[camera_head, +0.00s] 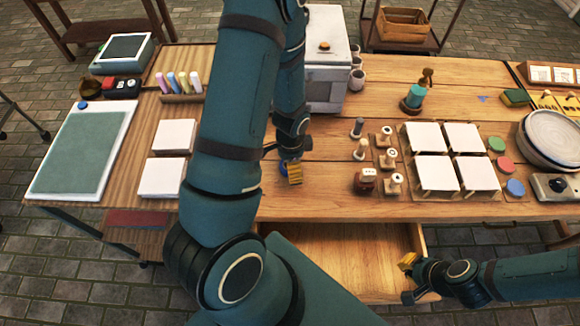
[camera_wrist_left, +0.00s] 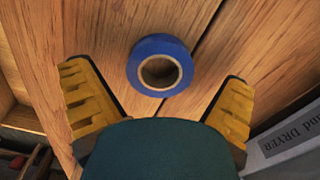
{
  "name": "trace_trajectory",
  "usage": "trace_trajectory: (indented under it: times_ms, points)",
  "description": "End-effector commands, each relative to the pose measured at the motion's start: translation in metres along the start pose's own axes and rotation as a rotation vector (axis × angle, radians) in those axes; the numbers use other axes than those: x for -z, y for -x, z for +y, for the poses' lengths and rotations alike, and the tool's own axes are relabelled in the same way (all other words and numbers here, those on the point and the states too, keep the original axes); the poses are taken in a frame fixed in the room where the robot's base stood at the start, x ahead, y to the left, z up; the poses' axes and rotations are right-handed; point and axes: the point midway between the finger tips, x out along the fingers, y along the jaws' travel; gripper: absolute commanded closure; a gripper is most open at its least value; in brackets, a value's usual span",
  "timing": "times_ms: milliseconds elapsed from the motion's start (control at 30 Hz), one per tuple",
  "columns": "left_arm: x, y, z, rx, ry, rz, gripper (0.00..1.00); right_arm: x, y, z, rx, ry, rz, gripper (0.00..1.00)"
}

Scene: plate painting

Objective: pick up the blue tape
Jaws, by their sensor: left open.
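The blue tape (camera_wrist_left: 143,58) is a roll with a pale core, lying flat on the wooden table; the left wrist view shows it whole. In the head view only a small blue part (camera_head: 283,168) shows beside my left gripper (camera_head: 289,167). In the left wrist view, my left gripper (camera_wrist_left: 158,85) is open, its yellow ridged fingers spread on either side, with the tape between and slightly beyond them, apparently untouched. My right gripper (camera_head: 407,279) is at the table's front, to the right of the open drawer, with its fingers apart and nothing visible between them.
A white box-like machine (camera_head: 327,92), lettered "DRYER" in the wrist view (camera_wrist_left: 290,145), stands near my left gripper. Stamps (camera_head: 360,149) and white tiles (camera_head: 432,172) lie to the right. An open drawer (camera_head: 345,250) juts out in front. My left arm hides part of the table.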

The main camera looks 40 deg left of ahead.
Motion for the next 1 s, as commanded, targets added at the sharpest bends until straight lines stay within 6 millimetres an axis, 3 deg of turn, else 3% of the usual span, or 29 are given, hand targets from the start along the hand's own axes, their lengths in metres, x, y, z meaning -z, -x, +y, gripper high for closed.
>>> trace_trajectory:
  times_ms: [300,333,500,833,1000]
  points:
    - [0.0,-0.007,0.0,0.0,0.001,0.0,0.0,-0.001,-0.001,0.0,0.0,0.001,-0.002,1.0]
    - [0.0,-0.007,0.0,0.0,0.001,0.0,0.04,-0.001,-0.001,0.0,0.0,0.001,-0.002,1.0]
    - [0.0,-0.007,0.0,0.0,0.001,0.0,0.63,-0.001,-0.001,0.0,0.0,0.001,-0.002,1.0]
    - [0.0,-0.006,0.0,0.0,0.001,0.001,0.65,-0.001,-0.001,0.0,0.0,0.0,-0.002,1.0]
    - [0.001,0.013,-0.001,0.003,0.0,0.003,0.65,0.001,0.004,-0.002,0.0,0.0,0.001,1.0]
